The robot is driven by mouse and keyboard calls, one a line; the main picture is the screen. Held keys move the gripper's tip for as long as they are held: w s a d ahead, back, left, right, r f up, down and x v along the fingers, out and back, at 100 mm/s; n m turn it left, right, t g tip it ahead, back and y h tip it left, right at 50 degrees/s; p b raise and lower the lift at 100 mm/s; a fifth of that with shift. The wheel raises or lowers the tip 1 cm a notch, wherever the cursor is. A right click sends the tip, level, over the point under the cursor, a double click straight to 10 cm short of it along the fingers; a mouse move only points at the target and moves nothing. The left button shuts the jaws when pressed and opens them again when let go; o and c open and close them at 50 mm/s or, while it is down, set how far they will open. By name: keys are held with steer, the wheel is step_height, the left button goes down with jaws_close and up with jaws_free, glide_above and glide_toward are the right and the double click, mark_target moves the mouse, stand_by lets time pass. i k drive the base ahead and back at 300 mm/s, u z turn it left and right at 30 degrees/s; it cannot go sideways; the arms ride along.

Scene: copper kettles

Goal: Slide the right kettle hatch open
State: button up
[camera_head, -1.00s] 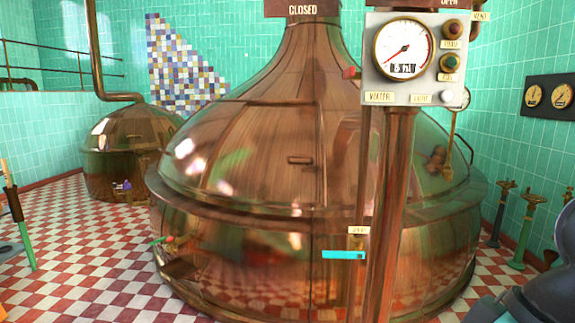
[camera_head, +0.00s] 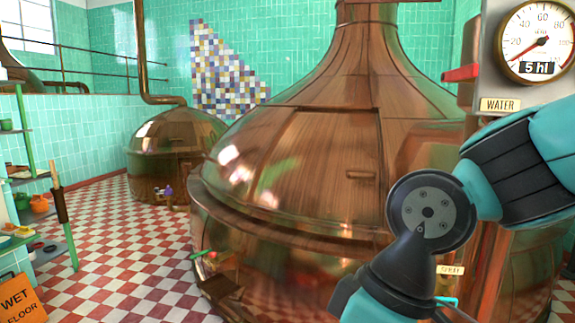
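The large copper kettle (camera_head: 300,90) fills the middle and right of the view, to the right of a smaller copper kettle (camera_head: 172,150) farther back. On its sloping dome is a wood-grained copper hatch panel (camera_head: 318,150) with a dark upper edge. A small bar handle (camera_head: 360,174) sits on the panel's lower right. The panel lies flush with the dome, with no opening seen. My teal and black arm crosses the lower right, in front of the kettle's right side. My gripper is out of view, so its state and any contact do not show.
A gauge panel (camera_head: 490,75) with a red-handled part (camera_head: 460,73) stands at the upper right, near my arm. A ledge (camera_head: 300,232) rings the kettle. A wet floor sign (camera_head: 18,300) and a shelf with pots (camera_head: 40,203) stand at left. The checkered floor (camera_head: 110,265) between is largely clear.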

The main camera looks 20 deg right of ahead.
mark_target(327, 165)
steer(key=u, duration=0.3)
steer(key=i, duration=1.3)
steer(key=z, duration=0.6)
steer(key=i, duration=1.4)
steer(key=z, duration=0.75)
